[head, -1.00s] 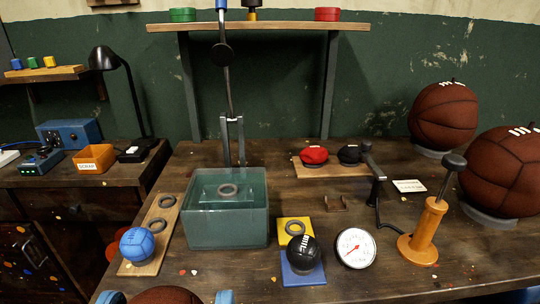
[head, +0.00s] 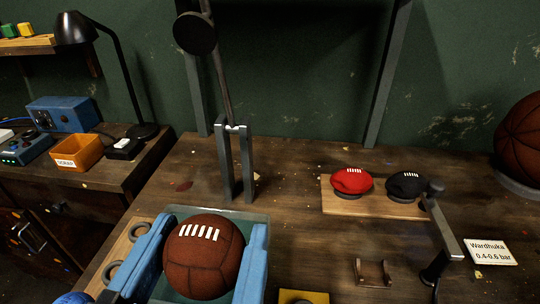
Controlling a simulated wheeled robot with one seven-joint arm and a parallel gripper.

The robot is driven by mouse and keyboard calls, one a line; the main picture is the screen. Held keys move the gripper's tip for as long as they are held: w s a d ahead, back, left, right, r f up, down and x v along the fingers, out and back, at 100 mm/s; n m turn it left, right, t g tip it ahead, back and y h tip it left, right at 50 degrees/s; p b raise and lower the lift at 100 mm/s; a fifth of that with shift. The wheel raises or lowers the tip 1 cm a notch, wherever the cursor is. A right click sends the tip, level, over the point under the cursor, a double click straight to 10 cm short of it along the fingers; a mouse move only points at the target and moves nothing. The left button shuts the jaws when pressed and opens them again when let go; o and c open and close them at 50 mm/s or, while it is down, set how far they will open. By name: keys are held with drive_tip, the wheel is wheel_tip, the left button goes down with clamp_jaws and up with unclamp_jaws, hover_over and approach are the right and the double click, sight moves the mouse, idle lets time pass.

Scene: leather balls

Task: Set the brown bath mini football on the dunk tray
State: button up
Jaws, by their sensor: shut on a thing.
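My gripper (head: 203,262) has its two blue fingers on either side of a brown ball (head: 204,270) with white laces and is shut on it. The ball is held above the greenish clear tank (head: 258,214), in front of the metal post. In the earlier view this tank holds a small tray with a grey ring. Now the ball and fingers hide the tray and most of the tank, so I cannot tell the gap between ball and tray.
A lever arm with a dark disc (head: 195,33) rises behind the tank on a forked post (head: 236,165). Red (head: 351,182) and black (head: 405,186) flattened balls sit on a board at the right. A blue ball (head: 74,298) is at the bottom left edge. The bench between post and board is clear.

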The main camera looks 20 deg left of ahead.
drive_tip(key=w+a+f, duration=0.2)
drive_tip(key=w+a, duration=0.1)
drive_tip(key=w+a+f, duration=0.3)
drive_tip(key=shift+w+a+f, duration=0.15)
drive_tip(key=shift+a+f, duration=0.2)
drive_tip(key=shift+a, duration=0.05)
drive_tip(key=shift+f+p, duration=0.35)
drive_tip(key=shift+f, duration=1.6)
drive_tip(key=shift+f, duration=0.2)
drive_tip(key=o, duration=1.1)
drive_tip(key=shift+r, duration=0.15)
drive_tip(key=shift+r, duration=0.1)
drive_tip(key=b+v, duration=0.2)
drive_tip(key=v, duration=1)
